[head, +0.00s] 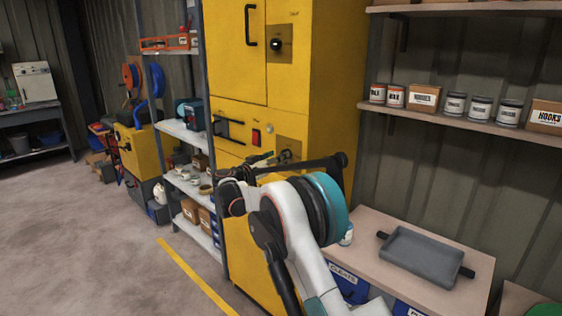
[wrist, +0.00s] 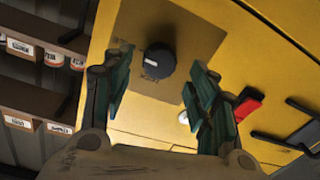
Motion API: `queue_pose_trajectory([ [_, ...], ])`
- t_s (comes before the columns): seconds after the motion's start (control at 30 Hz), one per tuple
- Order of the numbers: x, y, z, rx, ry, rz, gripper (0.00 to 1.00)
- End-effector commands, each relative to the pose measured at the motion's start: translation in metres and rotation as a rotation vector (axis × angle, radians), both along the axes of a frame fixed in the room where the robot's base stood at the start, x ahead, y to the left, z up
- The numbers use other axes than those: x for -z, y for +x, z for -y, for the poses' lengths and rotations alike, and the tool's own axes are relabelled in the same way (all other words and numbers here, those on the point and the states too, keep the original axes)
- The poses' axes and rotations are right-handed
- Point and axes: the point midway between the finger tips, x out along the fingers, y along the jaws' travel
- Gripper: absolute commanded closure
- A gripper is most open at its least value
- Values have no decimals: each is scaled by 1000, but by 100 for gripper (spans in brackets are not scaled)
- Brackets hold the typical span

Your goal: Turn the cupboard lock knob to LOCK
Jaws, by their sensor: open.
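The yellow cupboard (head: 308,70) stands in the middle of the head view. A round dark knob (wrist: 159,60) sits on a brownish plate (wrist: 196,32) on its yellow front in the wrist view. Small marks beside the knob are too blurred to read. My gripper (wrist: 158,72) is open and empty, with its two green-dark fingers apart on either side of the knob in the picture. I cannot tell whether they touch it.
An upper plate carries a black dial (head: 277,44). A bench with a grey tray (head: 422,257) and a shelf of jars (head: 455,105) stand right. Open floor (head: 110,250) lies left.

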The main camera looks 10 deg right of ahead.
Motion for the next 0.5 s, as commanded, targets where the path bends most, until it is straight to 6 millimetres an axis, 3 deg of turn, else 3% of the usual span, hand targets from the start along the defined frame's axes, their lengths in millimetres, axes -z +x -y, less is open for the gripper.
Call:
queue_pose_trajectory([
  [0.2, 1, 14, 18, 1, 0, 0, 47],
  [0.5, 0, 17, 21, 0, 0, 0, 47],
])
